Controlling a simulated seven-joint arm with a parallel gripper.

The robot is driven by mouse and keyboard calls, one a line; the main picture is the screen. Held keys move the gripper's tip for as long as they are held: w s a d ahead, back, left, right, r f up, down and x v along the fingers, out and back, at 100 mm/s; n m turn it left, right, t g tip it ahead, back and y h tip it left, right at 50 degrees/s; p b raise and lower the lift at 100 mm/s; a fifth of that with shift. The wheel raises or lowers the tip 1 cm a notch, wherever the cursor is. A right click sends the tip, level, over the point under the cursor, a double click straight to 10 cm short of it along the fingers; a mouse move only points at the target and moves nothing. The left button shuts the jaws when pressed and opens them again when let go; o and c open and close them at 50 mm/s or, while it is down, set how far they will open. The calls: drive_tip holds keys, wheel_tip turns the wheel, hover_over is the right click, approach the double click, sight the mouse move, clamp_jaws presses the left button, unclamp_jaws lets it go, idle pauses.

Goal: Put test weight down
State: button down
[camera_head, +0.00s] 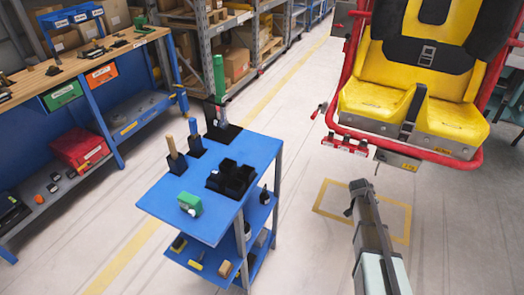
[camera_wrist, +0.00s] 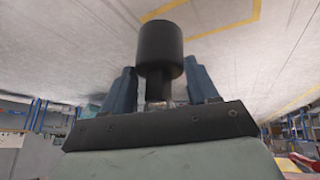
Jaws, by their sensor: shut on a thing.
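The test weight, a dark cylinder with a narrower metallic neck, shows in the wrist view (camera_wrist: 160,48). My gripper (camera_wrist: 160,92) has its two blue-grey fingers on either side of the neck and is shut on it. In the head view my gripper (camera_head: 362,190) is in the air over the floor, right of the blue cart (camera_head: 165,204) and below the red and yellow seat (camera_head: 425,75). It is apart from both. The weight is hard to make out from the gripper there.
A black compartment holder (camera_head: 231,180) and a green device (camera_head: 190,203) are on the cart top. Upright tools stand in black holders at its back. A workbench (camera_head: 90,65) is at the left. Floor between cart and seat is clear, with a yellow marked square (camera_head: 335,183).

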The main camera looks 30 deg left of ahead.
drive_tip(key=s+d+r+n+t+y, duration=0.1)
drive_tip(key=s+d+r+n, duration=0.1)
drive_tip(key=r, duration=0.5)
drive_tip(key=s+d+r+n+y, duration=0.1)
drive_tip(key=s+r+n, duration=0.1)
drive_tip(key=r, duration=0.5)
drive_tip(key=a+r+n, duration=0.1)
drive_tip(key=a+r, duration=0.3)
drive_tip(key=r, duration=0.5)
drive_tip(key=s+a+r+n, duration=0.1)
drive_tip(key=s+a+r, duration=0.2)
drive_tip(key=a, duration=1.2)
drive_tip(key=s+a+r+n+y, duration=0.1)
drive_tip(key=s+a+r, duration=0.2)
drive_tip(key=a+r, duration=0.5)
drive_tip(key=s+a+r+n+y, duration=0.1)
drive_tip(key=s+a+r, duration=0.2)
drive_tip(key=a, duration=2)
wheel_tip(320, 180, up, 3)
drive_tip(key=shift+r, duration=0.2)
drive_tip(key=shift+d+f, duration=0.1)
drive_tip(key=shift+f, duration=4.9)
drive_tip(key=shift+f, duration=0.1)
